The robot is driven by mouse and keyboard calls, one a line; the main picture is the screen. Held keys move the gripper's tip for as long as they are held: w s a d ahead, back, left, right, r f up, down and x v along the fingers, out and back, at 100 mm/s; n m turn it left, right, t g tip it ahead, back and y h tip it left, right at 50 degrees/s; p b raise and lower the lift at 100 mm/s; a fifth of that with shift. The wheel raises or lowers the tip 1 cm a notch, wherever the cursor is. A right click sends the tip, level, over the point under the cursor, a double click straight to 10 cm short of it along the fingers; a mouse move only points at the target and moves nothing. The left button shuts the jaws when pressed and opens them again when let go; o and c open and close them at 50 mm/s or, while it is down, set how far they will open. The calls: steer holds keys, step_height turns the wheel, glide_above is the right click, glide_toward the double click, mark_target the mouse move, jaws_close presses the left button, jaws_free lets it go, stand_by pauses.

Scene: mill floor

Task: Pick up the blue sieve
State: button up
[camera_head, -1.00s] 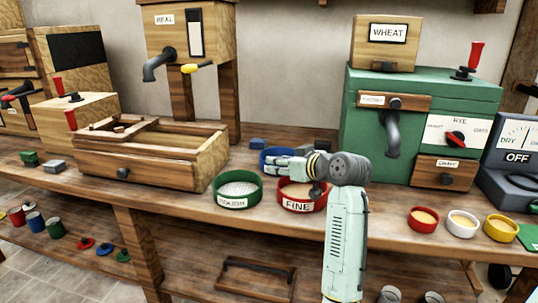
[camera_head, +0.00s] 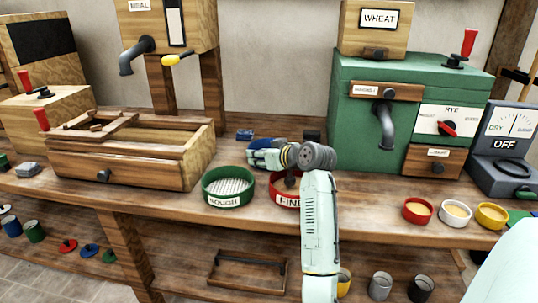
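The blue sieve is mostly hidden behind my gripper in the head camera view; a bit of its blue rim (camera_head: 262,143) shows just above the fingers. My gripper (camera_head: 254,157) points left over the table, in front of and overlapping the blue sieve. I cannot tell whether it touches the sieve or whether its fingers are open. The green sieve (camera_head: 228,187), with a label on its front, stands in front and to the left. The red sieve labelled FINE (camera_head: 284,191) stands below my wrist, partly covered by my arm.
A wooden tray-like box (camera_head: 130,170) stands to the left on the table (camera_head: 165,212). A green machine (camera_head: 350,130) stands at the right, with red (camera_head: 417,212), white (camera_head: 455,213) and yellow (camera_head: 491,216) bowls before it. A small blue block (camera_head: 244,134) lies behind the gripper.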

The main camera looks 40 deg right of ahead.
steer(key=shift+x, duration=1.3)
steer(key=shift+c, duration=0.4)
jaws_close()
